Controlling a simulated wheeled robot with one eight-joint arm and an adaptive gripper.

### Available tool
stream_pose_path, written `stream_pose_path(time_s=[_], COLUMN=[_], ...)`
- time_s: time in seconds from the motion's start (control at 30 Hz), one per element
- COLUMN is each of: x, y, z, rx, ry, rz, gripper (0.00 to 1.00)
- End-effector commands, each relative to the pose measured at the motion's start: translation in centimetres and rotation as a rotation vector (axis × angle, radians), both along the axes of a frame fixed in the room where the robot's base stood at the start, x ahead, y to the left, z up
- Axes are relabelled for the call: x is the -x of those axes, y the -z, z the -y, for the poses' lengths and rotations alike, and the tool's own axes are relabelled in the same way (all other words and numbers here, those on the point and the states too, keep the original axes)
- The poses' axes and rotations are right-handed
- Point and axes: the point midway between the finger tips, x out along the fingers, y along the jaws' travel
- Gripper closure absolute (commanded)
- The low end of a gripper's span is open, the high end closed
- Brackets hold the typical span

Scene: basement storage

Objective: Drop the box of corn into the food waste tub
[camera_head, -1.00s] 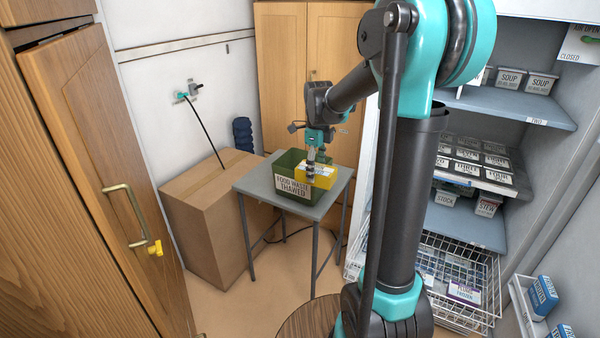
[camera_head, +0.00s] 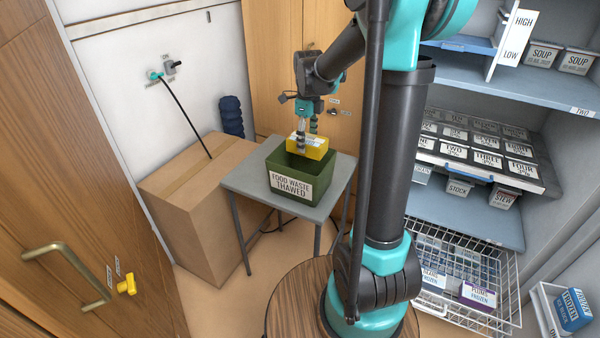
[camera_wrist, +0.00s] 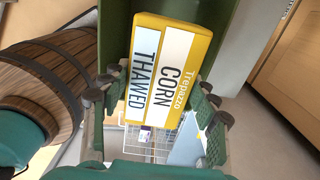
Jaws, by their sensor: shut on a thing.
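The yellow box of corn (camera_head: 308,147) is held in my gripper (camera_head: 302,142), which is shut on it. In the wrist view the box (camera_wrist: 172,73) reads "Trepazzo CORN THAWED" and sits between the fingers (camera_wrist: 155,100). The green tub (camera_head: 290,187) is labelled "FOOD WASTE THAWED" and stands on a small grey table. In the head view the box is over the tub's opening, near its back rim. The tub's wall (camera_wrist: 115,40) shows behind the box in the wrist view. The inside floor of the tub is mostly hidden.
The grey table (camera_head: 240,184) has a little bare top around the tub. A large cardboard box (camera_head: 185,205) stands to its left. Shelves with labelled containers (camera_head: 480,150) and a wire basket (camera_head: 500,300) are at the right. A wooden cabinet door (camera_head: 80,200) is at the left.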

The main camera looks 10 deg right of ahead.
Motion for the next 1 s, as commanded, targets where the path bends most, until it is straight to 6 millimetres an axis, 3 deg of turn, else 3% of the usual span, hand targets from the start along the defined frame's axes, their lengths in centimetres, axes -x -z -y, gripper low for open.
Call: stream_pose_path(time_s=[0.3,0.67,0.7,0.87,1.0], x=[0.0,0.0,0.0,0.0,0.0], y=[2.9,3.3,3.3,3.3,3.3], z=[0.0,0.0,0.0,0.0,0.0], rx=[0.000,0.000,0.000,0.000,0.000], ry=[0.000,0.000,0.000,0.000,0.000], rz=[0.000,0.000,0.000,0.000,0.000], gripper=[0.79,0.79,0.38,0.18,0.16])
